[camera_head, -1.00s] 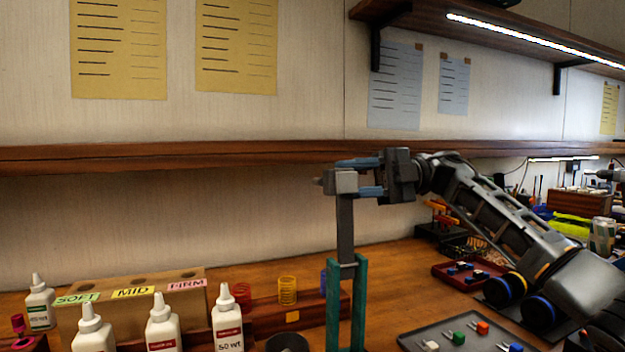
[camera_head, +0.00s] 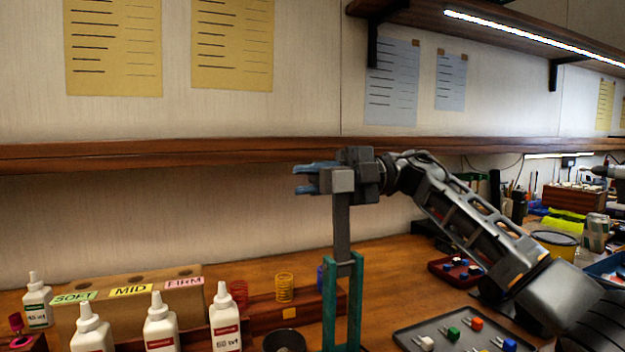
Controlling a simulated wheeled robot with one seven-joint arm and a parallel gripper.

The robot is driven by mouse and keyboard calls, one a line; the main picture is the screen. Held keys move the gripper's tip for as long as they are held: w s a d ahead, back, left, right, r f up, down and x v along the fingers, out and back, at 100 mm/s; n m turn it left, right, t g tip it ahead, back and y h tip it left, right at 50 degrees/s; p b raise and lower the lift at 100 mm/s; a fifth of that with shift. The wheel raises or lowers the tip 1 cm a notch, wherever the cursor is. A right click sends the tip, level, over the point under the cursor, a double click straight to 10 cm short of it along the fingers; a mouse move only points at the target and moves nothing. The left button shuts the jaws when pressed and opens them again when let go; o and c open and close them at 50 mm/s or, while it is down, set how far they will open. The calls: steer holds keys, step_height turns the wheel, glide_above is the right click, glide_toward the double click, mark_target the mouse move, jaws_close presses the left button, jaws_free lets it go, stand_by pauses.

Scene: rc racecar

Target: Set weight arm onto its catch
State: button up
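The weight arm is a grey upright bar (camera_head: 342,228) with a grey block (camera_head: 343,181) at its top. It stands nearly vertical, its lower part between the two posts of a green stand (camera_head: 357,300). My gripper (camera_head: 313,179) is at the block's height, coming from the right. Its blue fingers point left and extend past the block, with a gap between their tips. The block covers part of the fingers; I cannot tell whether they touch it. I cannot make out the catch.
White bottles (camera_head: 160,328) and a cardboard box (camera_head: 135,306) with SOFT, MID and FIRM labels stand at left. Coil springs (camera_head: 284,287) stand behind the green stand. A grey tray (camera_head: 440,322) of small coloured parts lies at right. A wooden ledge (camera_head: 180,153) runs along the wall.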

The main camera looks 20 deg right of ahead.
jaws_close()
steer(key=shift+r, duration=0.15)
